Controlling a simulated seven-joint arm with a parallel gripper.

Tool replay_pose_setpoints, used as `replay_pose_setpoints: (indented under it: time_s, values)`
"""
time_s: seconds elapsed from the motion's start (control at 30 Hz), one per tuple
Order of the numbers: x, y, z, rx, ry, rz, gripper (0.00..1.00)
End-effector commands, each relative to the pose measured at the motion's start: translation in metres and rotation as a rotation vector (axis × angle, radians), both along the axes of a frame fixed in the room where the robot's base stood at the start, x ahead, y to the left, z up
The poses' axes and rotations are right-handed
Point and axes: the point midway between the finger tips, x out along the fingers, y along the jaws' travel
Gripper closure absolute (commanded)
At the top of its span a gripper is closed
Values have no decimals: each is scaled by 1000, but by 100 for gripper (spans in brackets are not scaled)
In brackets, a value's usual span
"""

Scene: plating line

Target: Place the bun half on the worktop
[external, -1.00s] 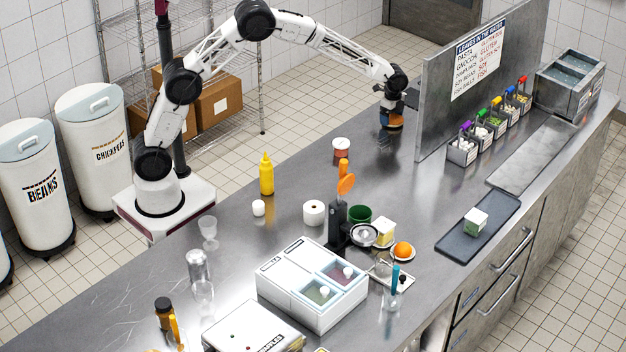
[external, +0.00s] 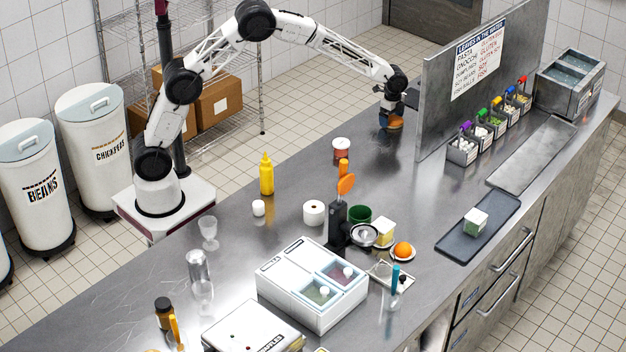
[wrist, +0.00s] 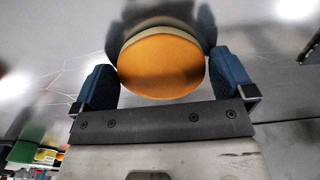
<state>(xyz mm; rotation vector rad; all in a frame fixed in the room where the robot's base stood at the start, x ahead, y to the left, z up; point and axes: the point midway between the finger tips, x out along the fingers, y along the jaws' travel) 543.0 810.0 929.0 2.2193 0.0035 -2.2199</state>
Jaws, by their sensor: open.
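The bun half (wrist: 162,64) is round and orange-brown with a paler rim. In the external view the bun half (external: 395,122) shows at my gripper (external: 391,119), low at the far end of the worktop (external: 290,180), beside the upright metal panel. My gripper is open around it. Whether the bun half rests on the worktop cannot be told for certain.
The metal panel (external: 440,120) with a sign stands close to the right of my gripper. A small red-labelled tub (external: 341,148) and a yellow bottle (external: 266,174) stand nearer the camera. The worktop around the tub is mostly clear.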

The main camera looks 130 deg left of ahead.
Motion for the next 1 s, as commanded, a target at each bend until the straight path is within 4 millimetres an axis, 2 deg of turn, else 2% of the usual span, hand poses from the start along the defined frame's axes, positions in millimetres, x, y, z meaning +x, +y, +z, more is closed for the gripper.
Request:
replay_pose_setpoints:
  time_s: [0.27, 0.7, 1.0]
  values:
    - [0, 0, 26, 2, -1, 0, 0]
    - [0, 0, 94, 2, -1, 0, 0]
    - [0, 0, 118, 1, 0, 0, 0]
